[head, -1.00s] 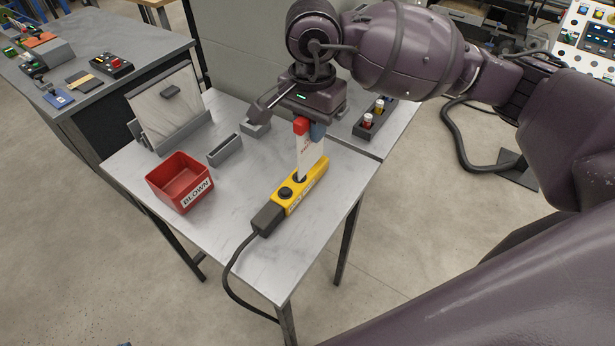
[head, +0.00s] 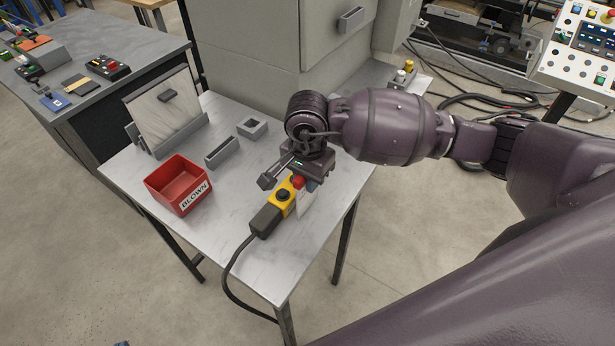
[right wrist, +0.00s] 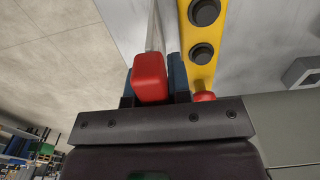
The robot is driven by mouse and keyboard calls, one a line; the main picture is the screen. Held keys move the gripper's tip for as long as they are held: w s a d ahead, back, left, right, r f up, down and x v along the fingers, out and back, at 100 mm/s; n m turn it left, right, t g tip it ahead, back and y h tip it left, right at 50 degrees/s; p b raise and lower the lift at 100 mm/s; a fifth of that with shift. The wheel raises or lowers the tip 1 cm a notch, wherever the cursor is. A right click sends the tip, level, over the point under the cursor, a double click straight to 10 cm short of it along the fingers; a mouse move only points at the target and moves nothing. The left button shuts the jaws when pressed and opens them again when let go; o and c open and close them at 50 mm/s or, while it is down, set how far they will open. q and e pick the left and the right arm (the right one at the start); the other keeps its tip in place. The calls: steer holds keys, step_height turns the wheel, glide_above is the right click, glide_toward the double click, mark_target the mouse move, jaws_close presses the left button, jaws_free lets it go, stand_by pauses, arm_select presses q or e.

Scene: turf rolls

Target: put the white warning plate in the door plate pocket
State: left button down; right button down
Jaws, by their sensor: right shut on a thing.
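The white warning plate (head: 305,203) with a red grip end hangs below my right gripper (head: 304,181). The gripper is shut on the red end (right wrist: 150,78), with a blue finger beside it. In the right wrist view the plate (right wrist: 155,28) shows almost edge-on. The plate is beside the yellow control box; I cannot tell whether it touches the bench. A grey pocket (head: 351,19) on the front of the grey cabinet (head: 250,50) looks like the door plate pocket, well above and behind the gripper. My left gripper is not in view.
The yellow control box (head: 279,200) with black buttons and a cable lies close to the gripper. A red BLOWN bin (head: 165,193), a grey slot holder (head: 222,152), a small grey square holder (head: 252,128) and a tilted board stand on the bench.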

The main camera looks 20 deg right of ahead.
steer(key=shift+f, duration=0.2)
steer(key=c, duration=1.1)
jaws_free()
steer(key=shift+o, duration=0.2)
steer(key=shift+r, duration=0.15)
